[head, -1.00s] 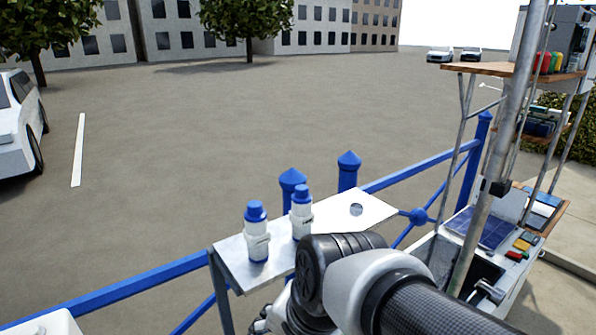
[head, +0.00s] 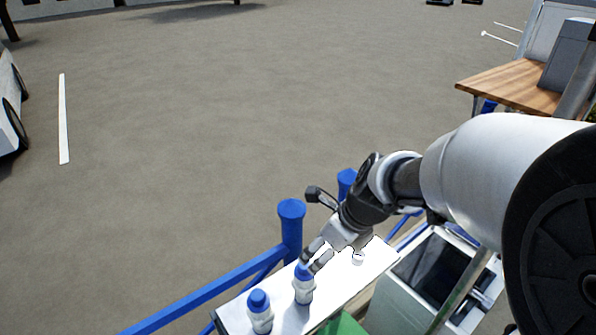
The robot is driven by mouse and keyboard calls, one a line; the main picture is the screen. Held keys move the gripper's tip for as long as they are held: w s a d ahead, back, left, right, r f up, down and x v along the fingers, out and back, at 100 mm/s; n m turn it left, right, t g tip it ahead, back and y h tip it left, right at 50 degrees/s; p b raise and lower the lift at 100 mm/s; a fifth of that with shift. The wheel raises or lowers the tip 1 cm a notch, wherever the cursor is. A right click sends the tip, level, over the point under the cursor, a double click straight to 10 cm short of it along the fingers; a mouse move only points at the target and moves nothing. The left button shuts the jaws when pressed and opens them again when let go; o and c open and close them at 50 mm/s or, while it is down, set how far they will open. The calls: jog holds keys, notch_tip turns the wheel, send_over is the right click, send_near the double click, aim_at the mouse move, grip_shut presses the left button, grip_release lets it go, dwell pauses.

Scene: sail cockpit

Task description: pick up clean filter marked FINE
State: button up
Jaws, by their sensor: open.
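Two white filters with blue caps stand upright on a narrow white shelf (head: 345,285). The left filter (head: 260,314) stands nearer the shelf's left end. The right filter (head: 303,290) stands close beside it. My gripper (head: 312,260) is open, with its fingers just above and around the blue cap of the right filter. Whether the fingers touch the cap cannot be told. Marks on the filters are too small to read, so I cannot tell which one says FINE.
A small white round item (head: 358,259) lies on the shelf to the right of my gripper. Blue railing posts (head: 291,230) rise behind the shelf. A green object (head: 343,324) shows at the bottom edge. A white cabinet (head: 385,289) stands at the right. Open pavement lies beyond the railing.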

aim_at(310, 265)
jog(key=b+x, duration=0.2)
jog(key=x, duration=1)
jog(key=shift+s+a+f, duration=0.1)
jog(key=shift+f, duration=0.05)
jog(key=f+b, duration=0.1)
jog(key=f, duration=0.1)
jog(key=a+f, duration=0.1)
jog(key=f, duration=0.1)
jog(key=shift+a+b, duration=0.2)
jog(key=shift+b, duration=0.2)
jog(key=shift+w+a+f, duration=0.15)
jog(key=shift+w+f, duration=0.25)
jog(key=shift+f, duration=0.05)
jog(key=shift+s+r, duration=0.1)
jog(key=shift+c, duration=0.5)
jog(key=c, duration=1.1)
jog(key=shift+r, duration=0.1)
